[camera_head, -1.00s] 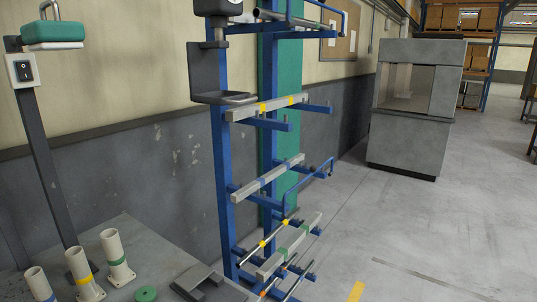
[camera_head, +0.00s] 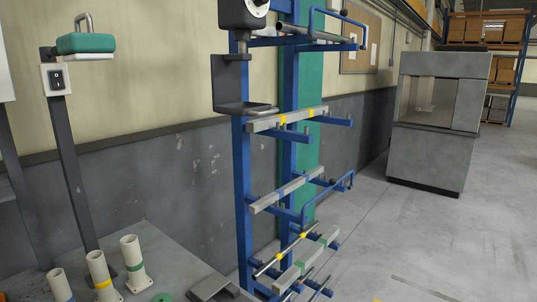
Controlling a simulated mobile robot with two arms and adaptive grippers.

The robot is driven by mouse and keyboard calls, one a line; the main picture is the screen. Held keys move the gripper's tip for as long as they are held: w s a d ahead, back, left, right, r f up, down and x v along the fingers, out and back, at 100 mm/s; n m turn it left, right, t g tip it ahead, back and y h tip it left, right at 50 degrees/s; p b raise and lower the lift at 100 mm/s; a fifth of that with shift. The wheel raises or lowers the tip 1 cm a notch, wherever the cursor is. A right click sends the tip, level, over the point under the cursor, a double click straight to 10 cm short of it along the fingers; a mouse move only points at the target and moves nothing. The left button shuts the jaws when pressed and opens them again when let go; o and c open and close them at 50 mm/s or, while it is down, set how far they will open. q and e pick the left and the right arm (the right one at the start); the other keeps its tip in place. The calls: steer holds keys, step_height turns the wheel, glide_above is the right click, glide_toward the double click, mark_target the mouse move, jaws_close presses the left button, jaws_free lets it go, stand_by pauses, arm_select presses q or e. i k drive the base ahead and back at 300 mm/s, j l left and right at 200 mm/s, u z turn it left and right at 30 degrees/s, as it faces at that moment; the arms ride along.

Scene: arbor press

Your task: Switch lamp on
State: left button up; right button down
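The lamp (camera_head: 86,44) has a green head with a white underside and a small handle on top. A white switch box with a black rocker switch (camera_head: 56,79) is fixed to the post just below the lamp head. No glow shows from the lamp. Neither of my grippers is in the picture.
A grey bench (camera_head: 170,255) at lower left carries several cream tubes with coloured bands (camera_head: 133,262) and a green ring (camera_head: 162,298). A blue rack (camera_head: 243,190) with bars stands right of it. A grey cabinet (camera_head: 430,160) stands farther right; the floor (camera_head: 400,250) before it is clear.

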mark_target(56, 78)
steer(key=u, duration=1.3)
